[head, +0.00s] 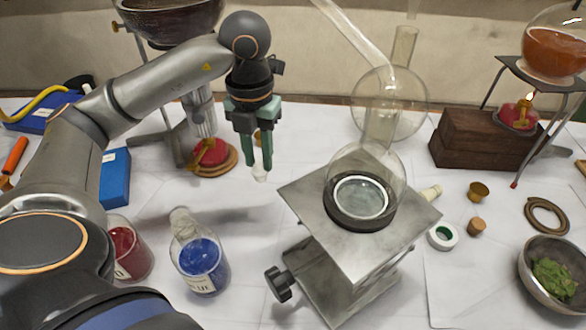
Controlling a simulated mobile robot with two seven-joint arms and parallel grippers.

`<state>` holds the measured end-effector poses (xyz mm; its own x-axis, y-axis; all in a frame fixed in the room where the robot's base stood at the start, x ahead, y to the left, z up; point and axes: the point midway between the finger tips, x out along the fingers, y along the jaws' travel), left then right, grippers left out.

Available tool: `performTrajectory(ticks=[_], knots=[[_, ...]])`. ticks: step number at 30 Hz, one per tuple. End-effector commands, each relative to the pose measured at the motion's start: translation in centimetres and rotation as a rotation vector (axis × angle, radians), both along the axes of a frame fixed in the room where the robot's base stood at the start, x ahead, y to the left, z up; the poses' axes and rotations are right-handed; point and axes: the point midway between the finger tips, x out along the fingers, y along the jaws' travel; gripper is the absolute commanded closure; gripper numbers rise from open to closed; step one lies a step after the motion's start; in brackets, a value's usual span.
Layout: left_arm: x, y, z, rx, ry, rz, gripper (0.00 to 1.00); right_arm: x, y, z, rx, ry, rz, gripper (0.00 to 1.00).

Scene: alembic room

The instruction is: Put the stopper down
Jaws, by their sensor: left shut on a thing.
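My left gripper (259,161), with green fingers, points down above the white table, left of the metal lab jack. It is shut on a small clear glass piece, the stopper (260,174), whose lower end shows below the fingertips. The stopper's upper part is hidden between the fingers. A glass bottle of blue liquid (202,265) stands in front and to the left of the gripper. A bottle of red liquid (128,252) stands farther left, partly hidden by my arm. My right gripper is not in view.
The lab jack (300,196) bears a round flask (377,166) in a dark ring. A tape roll (442,237), cork (476,226) and metal bowl (530,284) are right. White paper is clear below the gripper.

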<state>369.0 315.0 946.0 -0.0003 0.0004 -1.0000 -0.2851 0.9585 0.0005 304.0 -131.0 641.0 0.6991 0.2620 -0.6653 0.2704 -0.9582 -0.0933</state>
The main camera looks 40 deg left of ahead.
Motion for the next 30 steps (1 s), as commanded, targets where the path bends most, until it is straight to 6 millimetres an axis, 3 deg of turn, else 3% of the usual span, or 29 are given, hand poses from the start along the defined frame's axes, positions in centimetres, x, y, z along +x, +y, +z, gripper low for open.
performTrajectory(ticks=[9,15,25,30], knots=[[7.0,1.5,-3.2,-0.002,0.001,0.003,1.00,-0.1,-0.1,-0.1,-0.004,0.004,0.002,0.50],[9.9,2.1,-7.0,-0.001,0.003,0.001,1.00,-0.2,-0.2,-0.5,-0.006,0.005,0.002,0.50],[11.7,2.6,-9.2,0.000,0.001,0.000,1.00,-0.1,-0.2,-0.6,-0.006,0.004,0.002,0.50],[11.6,2.6,-11.8,0.001,0.003,-0.001,1.00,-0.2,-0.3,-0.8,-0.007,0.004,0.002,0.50]])
